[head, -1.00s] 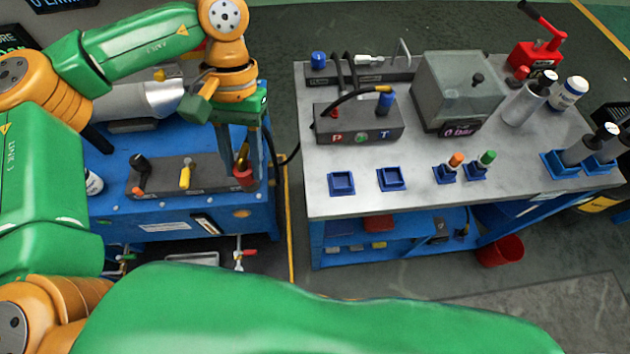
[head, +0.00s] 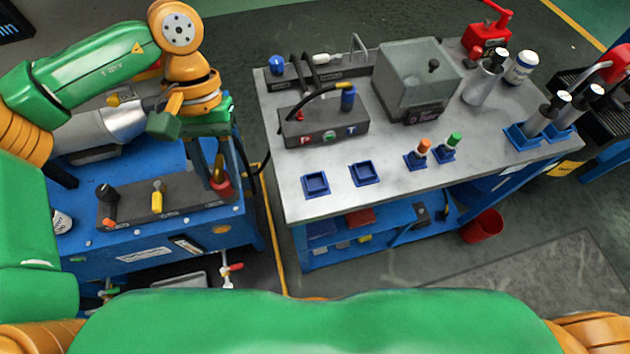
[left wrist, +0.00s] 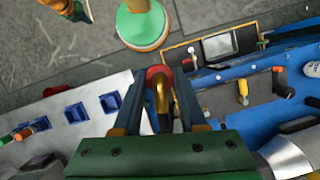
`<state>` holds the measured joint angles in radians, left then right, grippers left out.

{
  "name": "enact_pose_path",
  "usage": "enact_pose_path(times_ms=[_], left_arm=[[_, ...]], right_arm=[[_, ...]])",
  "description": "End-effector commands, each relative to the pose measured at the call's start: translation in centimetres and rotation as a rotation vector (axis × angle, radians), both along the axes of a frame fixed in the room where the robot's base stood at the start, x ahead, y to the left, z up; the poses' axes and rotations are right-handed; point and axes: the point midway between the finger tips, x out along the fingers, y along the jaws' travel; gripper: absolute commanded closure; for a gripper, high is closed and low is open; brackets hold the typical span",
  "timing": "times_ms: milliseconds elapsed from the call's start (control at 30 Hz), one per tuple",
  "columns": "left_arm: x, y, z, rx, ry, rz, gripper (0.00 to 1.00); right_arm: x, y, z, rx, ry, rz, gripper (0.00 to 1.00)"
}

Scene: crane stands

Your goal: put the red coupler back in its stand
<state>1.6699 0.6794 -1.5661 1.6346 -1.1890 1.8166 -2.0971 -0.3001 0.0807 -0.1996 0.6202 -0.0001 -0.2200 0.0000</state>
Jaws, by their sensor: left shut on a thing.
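The red coupler (head: 222,190) has a red collar with a brass-coloured stem above it. My left gripper (head: 219,172) is shut on it, over the right end of the blue bench; the left wrist view shows the coupler (left wrist: 160,92) between the two fingers. Whether it touches the dark block below cannot be told. Two square blue stands (head: 315,184) and (head: 364,173) are empty on the grey table to the right. Beside them, similar stands hold an orange-topped coupler (head: 422,150) and a green-topped coupler (head: 450,145). My right gripper is out of view.
The dark block (head: 130,207) with a yellow lever (head: 157,196) sits on the blue bench (head: 90,240). A gap separates it from the grey table (head: 300,210). A hose box (head: 320,128) and a grey tank (head: 415,85) stand behind the empty stands.

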Motion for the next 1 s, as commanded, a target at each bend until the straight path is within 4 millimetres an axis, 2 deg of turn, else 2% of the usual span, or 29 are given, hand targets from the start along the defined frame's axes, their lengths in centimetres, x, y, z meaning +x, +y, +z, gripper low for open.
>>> enact_pose_path(times_ms=[300, 500, 633, 700, 800, 1000], left_arm=[[4.9, -8.5, -2.8, -0.002, 0.007, 0.382, 1.0], [7.7, -12.9, -3.9, -0.002, 0.006, 0.595, 1.0], [8.8, -14.7, -4.4, -0.002, 0.005, 0.683, 1.0], [8.8, -14.5, -7.4, -0.002, 0.005, 0.68, 1.0], [8.8, -14.5, -9.2, -0.002, 0.005, 0.678, 1.0], [8.8, -14.4, -10.3, -0.002, 0.004, 0.677, 1.0]], right_arm=[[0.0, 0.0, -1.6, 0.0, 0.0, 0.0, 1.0], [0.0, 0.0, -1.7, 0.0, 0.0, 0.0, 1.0], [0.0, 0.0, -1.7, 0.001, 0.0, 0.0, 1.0], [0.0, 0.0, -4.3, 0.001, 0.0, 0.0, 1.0], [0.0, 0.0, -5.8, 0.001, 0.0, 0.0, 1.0], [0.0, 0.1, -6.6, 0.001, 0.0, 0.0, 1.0]])
